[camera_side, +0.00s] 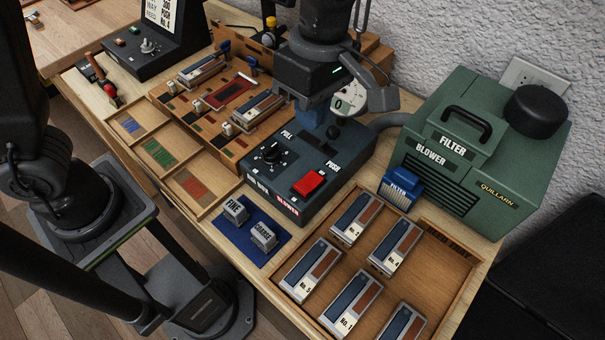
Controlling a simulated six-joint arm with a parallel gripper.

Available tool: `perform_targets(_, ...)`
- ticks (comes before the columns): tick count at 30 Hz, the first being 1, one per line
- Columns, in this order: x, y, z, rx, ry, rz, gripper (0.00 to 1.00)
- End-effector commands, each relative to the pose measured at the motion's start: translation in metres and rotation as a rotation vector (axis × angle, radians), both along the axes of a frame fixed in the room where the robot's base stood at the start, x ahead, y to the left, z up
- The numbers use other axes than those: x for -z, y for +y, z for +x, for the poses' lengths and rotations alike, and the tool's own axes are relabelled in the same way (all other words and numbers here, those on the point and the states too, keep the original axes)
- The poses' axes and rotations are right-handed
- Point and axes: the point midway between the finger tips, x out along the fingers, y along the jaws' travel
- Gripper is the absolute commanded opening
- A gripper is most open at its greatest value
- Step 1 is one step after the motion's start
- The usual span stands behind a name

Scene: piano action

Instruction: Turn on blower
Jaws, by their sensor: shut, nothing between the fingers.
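The dark blower control box (289,203) sits at the middle of the bench, with "BLOWER" on its front edge. I cannot tell the switch's position. The green blower unit (424,172), labelled "FILTER" and "BLOWER", stands to the right. My gripper (313,118) is shut and empty, over the back of the box, apart from the red switch.
A round gauge (350,97) stands behind my gripper. A blue filter block (400,188) is beside the blower. A tray (456,256) of numbered pieces lies in front right. Grey "FINE" (235,211) and "COARSE" (264,237) blocks sit on a blue mat.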

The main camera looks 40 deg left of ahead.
Motion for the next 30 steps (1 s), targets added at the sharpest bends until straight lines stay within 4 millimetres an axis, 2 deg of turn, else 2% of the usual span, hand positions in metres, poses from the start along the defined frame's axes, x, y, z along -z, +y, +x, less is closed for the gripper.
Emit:
perform_targets(4,0.005,0.000,-0.001,0.001,0.002,0.001,0.00)
perform_targets(7,0.017,0.001,-0.002,0.001,0.002,0.002,0.00)
perform_targets(21,0.108,0.001,-0.014,0.002,0.003,0.002,0.00)
perform_targets(25,0.125,0.001,-0.016,0.002,0.002,0.001,0.00)
perform_targets(30,0.137,0.000,-0.017,0.001,0.000,-0.001,0.00)
